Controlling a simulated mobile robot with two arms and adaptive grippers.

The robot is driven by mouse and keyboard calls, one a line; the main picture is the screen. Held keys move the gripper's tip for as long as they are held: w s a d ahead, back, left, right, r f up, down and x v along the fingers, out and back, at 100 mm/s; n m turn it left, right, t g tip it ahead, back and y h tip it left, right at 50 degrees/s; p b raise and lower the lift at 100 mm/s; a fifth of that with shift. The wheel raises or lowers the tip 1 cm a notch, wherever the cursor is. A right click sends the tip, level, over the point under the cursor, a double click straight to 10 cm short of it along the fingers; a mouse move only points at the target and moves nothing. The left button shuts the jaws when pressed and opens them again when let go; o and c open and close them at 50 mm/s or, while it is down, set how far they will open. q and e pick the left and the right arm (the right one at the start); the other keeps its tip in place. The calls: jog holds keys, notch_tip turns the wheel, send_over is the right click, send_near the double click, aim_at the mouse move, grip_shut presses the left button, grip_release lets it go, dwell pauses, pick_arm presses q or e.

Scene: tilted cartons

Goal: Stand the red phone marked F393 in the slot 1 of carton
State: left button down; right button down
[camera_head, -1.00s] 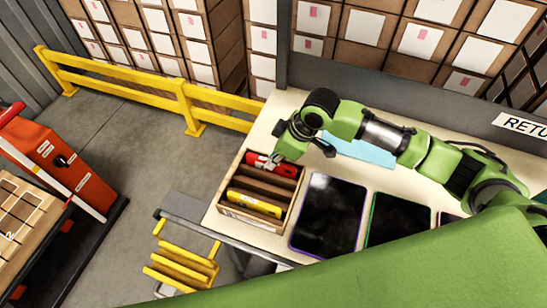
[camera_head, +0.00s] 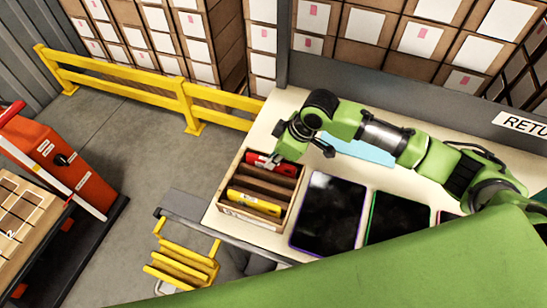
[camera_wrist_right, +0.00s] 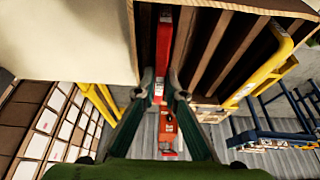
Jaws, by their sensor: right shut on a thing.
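The red phone (camera_head: 257,160) is at the far end of the open wooden carton (camera_head: 249,217), in the compartment along the end wall. In the right wrist view, the red phone (camera_wrist_right: 164,42) shows as a narrow red strip beside that wall. My right gripper (camera_head: 283,157) is above this end of the carton. In the right wrist view, its fingers (camera_wrist_right: 161,88) close on the red phone. The phone's lower part is hidden in the compartment, and its marking is not legible. My left gripper is not in view.
A yellow phone (camera_head: 254,202) stands in a nearer compartment of the carton, with brown dividers and empty slots between. Dark tablets (camera_head: 329,211) lie right of the carton on the pale table (camera_head: 280,110). A light-blue sheet (camera_head: 368,151) lies behind them under my arm.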

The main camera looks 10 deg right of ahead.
jog(key=c, duration=2)
grip_release()
jog(key=v, duration=1.2)
jog(key=shift+r, duration=0.1)
notch_tip(320, 180, up, 7)
jog(key=p, duration=0.8)
jog(key=shift+p, duration=0.4)
